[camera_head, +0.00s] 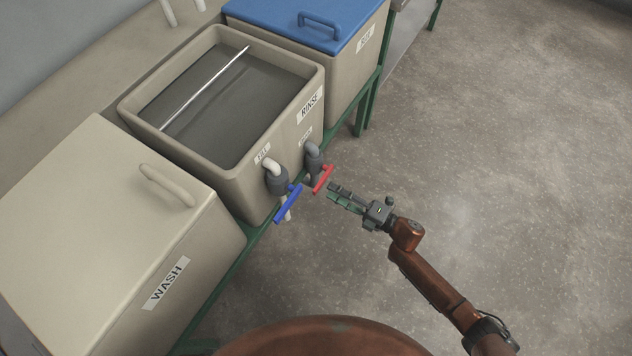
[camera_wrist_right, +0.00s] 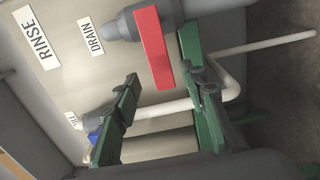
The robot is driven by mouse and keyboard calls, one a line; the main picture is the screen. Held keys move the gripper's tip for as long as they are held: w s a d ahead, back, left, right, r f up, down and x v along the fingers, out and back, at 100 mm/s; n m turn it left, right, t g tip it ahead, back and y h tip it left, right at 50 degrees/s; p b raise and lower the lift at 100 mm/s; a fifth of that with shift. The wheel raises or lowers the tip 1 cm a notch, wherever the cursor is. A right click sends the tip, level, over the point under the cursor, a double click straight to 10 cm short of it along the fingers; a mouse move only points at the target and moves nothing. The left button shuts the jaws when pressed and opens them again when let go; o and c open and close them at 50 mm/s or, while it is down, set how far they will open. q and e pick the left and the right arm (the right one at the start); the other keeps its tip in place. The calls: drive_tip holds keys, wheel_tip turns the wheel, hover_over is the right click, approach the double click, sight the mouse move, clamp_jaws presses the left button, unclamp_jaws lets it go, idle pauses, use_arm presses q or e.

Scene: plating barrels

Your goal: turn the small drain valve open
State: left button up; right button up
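The drain valve has a red bar handle (camera_head: 323,178) on a grey body, low on the front of the RINSE tank. In the right wrist view the red handle (camera_wrist_right: 152,48) hangs beside the DRAIN label (camera_wrist_right: 90,36). My right gripper (camera_head: 333,192) is just right of the handle in the head view. In the wrist view its two green fingers (camera_wrist_right: 163,82) are spread, with the handle's lower end close to the gap between them; contact cannot be told. Nothing is held. My left gripper is in neither view.
The fill valve's blue handle (camera_head: 289,203) is close to the left of the drain valve. The RINSE tank (camera_head: 220,175) stands between the WASH tank (camera_head: 120,240) and a blue-lidded tank (camera_head: 310,22) on a green frame. Open floor (camera_head: 510,150) lies to the right.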

sight(321, 186)
drive_tip(key=b+x, duration=0.1)
drive_tip(key=x, duration=0.4)
drive_tip(key=shift+f, duration=0.15)
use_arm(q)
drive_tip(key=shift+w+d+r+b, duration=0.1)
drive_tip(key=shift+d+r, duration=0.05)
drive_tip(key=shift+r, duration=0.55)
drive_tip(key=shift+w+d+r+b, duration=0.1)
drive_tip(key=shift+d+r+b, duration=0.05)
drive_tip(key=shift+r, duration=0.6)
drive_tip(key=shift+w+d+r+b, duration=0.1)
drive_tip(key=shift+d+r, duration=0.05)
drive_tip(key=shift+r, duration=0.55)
use_arm(e)
drive_tip(key=shift+w+a, duration=0.4)
drive_tip(key=shift+a, duration=0.1)
drive_tip(key=shift+c, duration=0.6)
clamp_jaws()
